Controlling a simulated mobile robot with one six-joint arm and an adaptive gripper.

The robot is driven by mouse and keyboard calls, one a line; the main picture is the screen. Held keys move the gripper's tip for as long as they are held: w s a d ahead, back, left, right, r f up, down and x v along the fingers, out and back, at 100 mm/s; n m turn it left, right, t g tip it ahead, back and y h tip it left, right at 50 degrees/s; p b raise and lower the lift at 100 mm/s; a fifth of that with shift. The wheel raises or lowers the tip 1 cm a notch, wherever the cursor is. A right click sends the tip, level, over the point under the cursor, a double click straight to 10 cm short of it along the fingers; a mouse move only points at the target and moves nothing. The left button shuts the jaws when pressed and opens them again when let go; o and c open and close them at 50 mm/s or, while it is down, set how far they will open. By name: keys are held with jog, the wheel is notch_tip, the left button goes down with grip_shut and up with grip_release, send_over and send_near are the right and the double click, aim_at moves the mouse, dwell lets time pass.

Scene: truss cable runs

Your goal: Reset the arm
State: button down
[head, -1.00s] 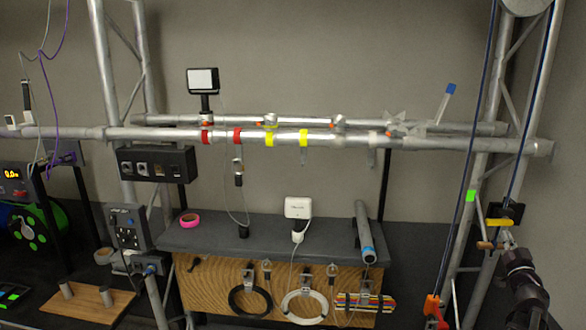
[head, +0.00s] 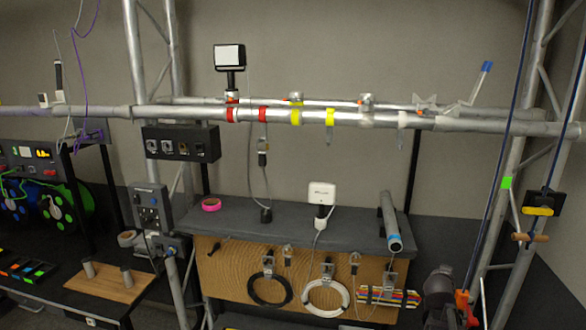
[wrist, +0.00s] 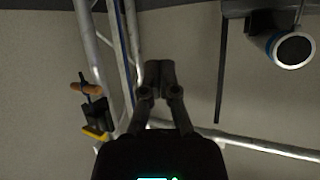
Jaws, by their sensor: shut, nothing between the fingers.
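My gripper (wrist: 160,72) shows in the wrist view with its two dark fingers together and nothing between them. It is in front of the plain wall, beside a grey truss upright (wrist: 101,60), and appears apart from it. In the head view a dark part of my arm (head: 440,290) shows at the lower right, in front of the bench's right end. The fingertips cannot be made out there.
A truss rail (head: 270,116) with red and yellow bands crosses above a dark bench (head: 265,235). A grey tube (head: 390,222) lies on the bench; coiled cables (head: 325,298) hang below. A yellow-and-black clamp (head: 541,205) and blue ropes are at right.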

jog(key=s+a+f+n+g+y+b, duration=0.2)
jog(key=a+f+g+y, duration=0.1)
jog(key=a+f, duration=0.55)
jog(key=s+a+f+n+g+y+b, duration=0.2)
jog(key=a+f, duration=0.3)
jog(key=a, duration=0.7)
jog(key=s+a+f+n+g+y+b, duration=0.2)
jog(key=s+a, duration=0.7)
jog(key=a, duration=0.5)
notch_tip(320, 180, down, 3)
jog(key=n+g+y, duration=0.1)
jog(key=n+g, duration=0.1)
jog(key=g, duration=0.1)
jog(key=shift+s+a+r+b, duration=0.2)
jog(key=shift+s+a+b, duration=0.05)
jog(key=shift+a+b, duration=0.05)
